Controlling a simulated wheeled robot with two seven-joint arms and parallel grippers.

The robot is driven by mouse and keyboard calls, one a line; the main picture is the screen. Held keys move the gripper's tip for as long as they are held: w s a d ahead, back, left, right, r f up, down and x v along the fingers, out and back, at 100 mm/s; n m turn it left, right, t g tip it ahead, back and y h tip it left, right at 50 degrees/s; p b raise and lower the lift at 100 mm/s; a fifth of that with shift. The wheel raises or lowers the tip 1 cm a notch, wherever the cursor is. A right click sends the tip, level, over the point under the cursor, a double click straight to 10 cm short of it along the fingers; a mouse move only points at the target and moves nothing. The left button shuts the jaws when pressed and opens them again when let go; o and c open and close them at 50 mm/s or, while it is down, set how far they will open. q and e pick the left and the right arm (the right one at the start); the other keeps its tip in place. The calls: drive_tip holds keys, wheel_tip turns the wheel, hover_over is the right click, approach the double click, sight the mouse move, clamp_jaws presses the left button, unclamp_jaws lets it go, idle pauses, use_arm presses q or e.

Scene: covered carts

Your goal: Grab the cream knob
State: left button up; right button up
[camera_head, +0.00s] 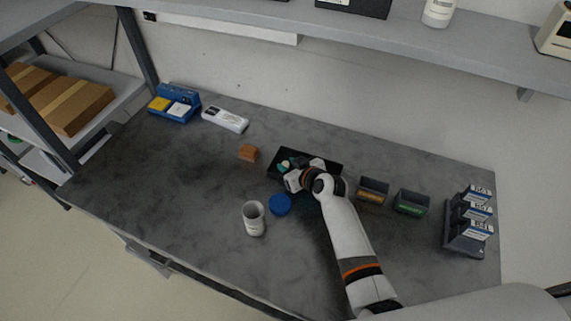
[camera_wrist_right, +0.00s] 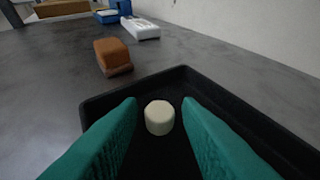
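The cream knob (camera_wrist_right: 159,118) is a short round cylinder standing in a black tray (camera_wrist_right: 105,99), seen in the right wrist view. My right gripper (camera_wrist_right: 160,112) is open, with its teal fingertips on either side of the knob and a visible gap on both sides. In the head view my right gripper (camera_head: 290,172) is over the black tray (camera_head: 325,167) and hides the knob. My left gripper is not in view.
A brown block (camera_head: 249,153) sits left of the tray. A grey cup (camera_head: 254,219) and blue disc (camera_head: 280,205) stand in front. Two small bins (camera_head: 373,190) and a labelled rack (camera_head: 465,243) are at right. The table's left part is mostly clear.

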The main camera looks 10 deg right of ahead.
clamp_jaws()
drive_tip(key=shift+r, duration=0.1)
